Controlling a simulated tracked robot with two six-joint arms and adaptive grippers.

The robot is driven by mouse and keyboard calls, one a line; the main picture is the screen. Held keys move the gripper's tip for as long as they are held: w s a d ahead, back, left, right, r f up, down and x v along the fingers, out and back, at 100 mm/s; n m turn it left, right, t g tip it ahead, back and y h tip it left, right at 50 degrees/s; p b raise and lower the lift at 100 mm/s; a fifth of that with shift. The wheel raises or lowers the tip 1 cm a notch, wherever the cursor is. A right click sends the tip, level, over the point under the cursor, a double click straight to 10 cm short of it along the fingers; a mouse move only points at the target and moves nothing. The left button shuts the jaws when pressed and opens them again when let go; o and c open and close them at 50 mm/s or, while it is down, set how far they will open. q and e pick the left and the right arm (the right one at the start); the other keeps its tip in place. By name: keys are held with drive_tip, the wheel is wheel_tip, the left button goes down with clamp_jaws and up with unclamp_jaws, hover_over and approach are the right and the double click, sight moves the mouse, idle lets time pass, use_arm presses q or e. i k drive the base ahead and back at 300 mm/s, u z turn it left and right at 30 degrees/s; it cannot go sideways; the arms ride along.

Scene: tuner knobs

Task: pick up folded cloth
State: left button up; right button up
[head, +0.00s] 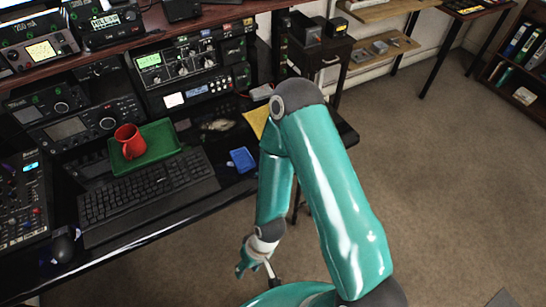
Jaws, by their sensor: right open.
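A small blue flat item (242,159) lies on the dark desk to the right of the keyboard. A yellow flat item (257,120) lies farther back, partly hidden behind my right arm. Either could be the folded cloth; I cannot tell which from this view. My right arm is bent, with its forearm hanging down in front of the desk. My right gripper (270,271) is low, off the desk's front edge, small and partly hidden by my own links. It is open and apart from both items. My left gripper is not in view.
A red mug (130,141) stands on a green tray (166,146) behind the black keyboard (148,190). Radio units (185,62) line the back of the desk. A mouse (63,247) is at the left. Open carpet (440,170) lies to the right.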

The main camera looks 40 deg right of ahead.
sight(243, 162)
drive_tip(key=z, duration=1)
drive_tip(key=k, duration=0.8)
drive_tip(key=z, duration=0.05)
drive_tip(key=i, duration=0.85)
drive_tip(key=u, duration=0.4)
